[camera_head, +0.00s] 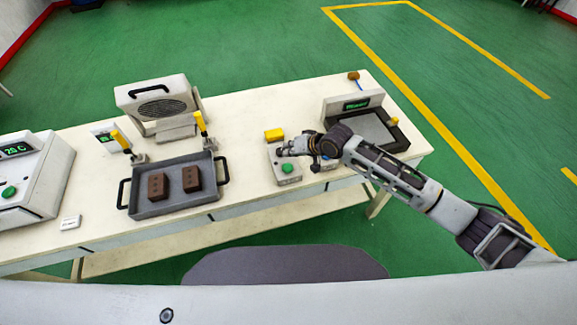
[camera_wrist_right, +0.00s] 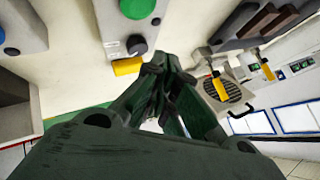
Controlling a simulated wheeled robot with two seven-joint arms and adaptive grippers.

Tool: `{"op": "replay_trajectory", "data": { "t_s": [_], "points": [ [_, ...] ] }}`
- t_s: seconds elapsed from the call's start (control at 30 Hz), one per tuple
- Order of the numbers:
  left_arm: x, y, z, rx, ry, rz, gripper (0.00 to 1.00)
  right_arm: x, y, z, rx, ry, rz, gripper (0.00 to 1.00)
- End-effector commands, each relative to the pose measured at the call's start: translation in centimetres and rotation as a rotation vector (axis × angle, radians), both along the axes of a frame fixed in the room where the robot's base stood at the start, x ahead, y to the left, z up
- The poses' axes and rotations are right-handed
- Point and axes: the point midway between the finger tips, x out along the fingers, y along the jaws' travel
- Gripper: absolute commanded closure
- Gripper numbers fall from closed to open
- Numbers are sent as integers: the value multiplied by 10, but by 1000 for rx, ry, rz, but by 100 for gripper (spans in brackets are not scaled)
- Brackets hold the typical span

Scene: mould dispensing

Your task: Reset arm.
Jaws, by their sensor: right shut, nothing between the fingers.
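My right arm reaches in from the right in the head view. Its gripper (camera_head: 284,151) is over the table (camera_head: 262,104), just above a small grey box with a green button (camera_head: 287,168). In the right wrist view the fingers (camera_wrist_right: 166,66) are shut with nothing between them. That view also shows the green button (camera_wrist_right: 137,8) on its grey box (camera_wrist_right: 120,32) near the fingertips, with a yellow block (camera_wrist_right: 127,67) beside it. My left gripper is not in view.
A grey tray (camera_head: 172,207) holds two brown blocks. A fan unit (camera_head: 158,104) stands behind it, and a device with a temperature display (camera_head: 18,149) stands at left. A dark-framed plate (camera_head: 372,130) lies at right.

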Motion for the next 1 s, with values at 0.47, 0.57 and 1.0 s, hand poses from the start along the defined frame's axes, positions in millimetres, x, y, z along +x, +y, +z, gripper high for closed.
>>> {"op": "replay_trajectory", "data": {
  "t_s": [0.47, 0.57, 1.0],
  "points": [
    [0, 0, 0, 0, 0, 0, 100, 0, 0, 3, -1, 0, -1, 100],
    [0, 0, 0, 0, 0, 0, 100, 0, 0, 3, -1, 0, -1, 100],
    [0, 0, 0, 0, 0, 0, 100, -26, 15, 2, -19, -14, 46, 100]
  ]
}}
